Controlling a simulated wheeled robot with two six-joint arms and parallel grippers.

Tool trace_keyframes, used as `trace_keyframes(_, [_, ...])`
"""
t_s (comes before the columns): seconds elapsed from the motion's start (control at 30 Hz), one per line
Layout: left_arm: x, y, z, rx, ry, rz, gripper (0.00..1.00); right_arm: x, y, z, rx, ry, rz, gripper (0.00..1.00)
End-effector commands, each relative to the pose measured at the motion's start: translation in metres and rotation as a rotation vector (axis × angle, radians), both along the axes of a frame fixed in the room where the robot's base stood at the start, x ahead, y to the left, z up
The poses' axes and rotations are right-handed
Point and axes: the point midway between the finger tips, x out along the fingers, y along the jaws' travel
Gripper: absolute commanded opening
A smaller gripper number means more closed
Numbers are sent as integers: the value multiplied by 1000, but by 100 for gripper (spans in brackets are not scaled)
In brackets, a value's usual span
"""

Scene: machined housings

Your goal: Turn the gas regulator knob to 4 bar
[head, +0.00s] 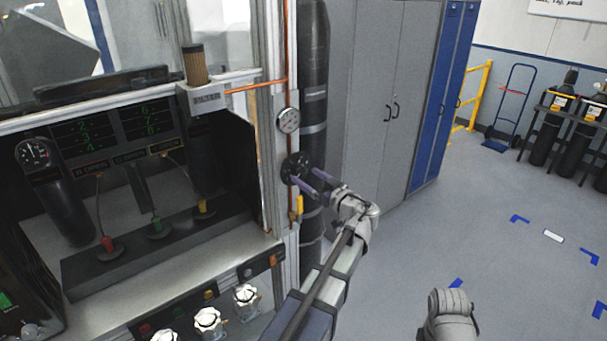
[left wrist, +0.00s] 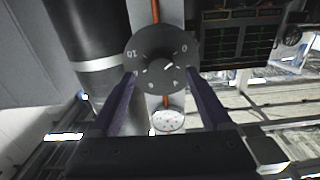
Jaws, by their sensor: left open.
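The regulator knob (head: 295,168) is a dark round disc on the light post at the right side of the bench. In the left wrist view the knob (left wrist: 158,50) faces me, with white marks, 10 at its left and 0 at its right; its exact setting is too small to read. A round white-faced gauge (head: 288,120) sits above it in the head view; a gauge (left wrist: 168,119) also shows in the left wrist view, its needle unreadable. My left gripper (head: 308,176) is open in front of the knob, its two purple fingers apart around the knob's lower part. Contact cannot be told.
A copper pipe (head: 286,50) runs down the post. A yellow lever (head: 299,206) hangs just below the knob. A dark gas cylinder (head: 314,90) stands right behind. White handwheels (head: 246,300) line the bench front.

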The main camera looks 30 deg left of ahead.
Motion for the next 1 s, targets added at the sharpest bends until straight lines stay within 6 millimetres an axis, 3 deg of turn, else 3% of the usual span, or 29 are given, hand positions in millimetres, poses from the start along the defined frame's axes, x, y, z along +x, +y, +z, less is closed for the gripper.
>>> trace_keyframes(0.23, [10, 24, 0, -1, 0, 1, 82, 0, 0, 0, 0, 0, 0, 0])
trace_keyframes(0.6, [11, 28, 0, -1, 1, 0, 81, 0, 0, 0, 0, 0, 0, 0])
trace_keyframes(1.0, [11, 27, 0, -1, 1, 0, 36, 0, 0, 0, 0, 0, 0, 0])
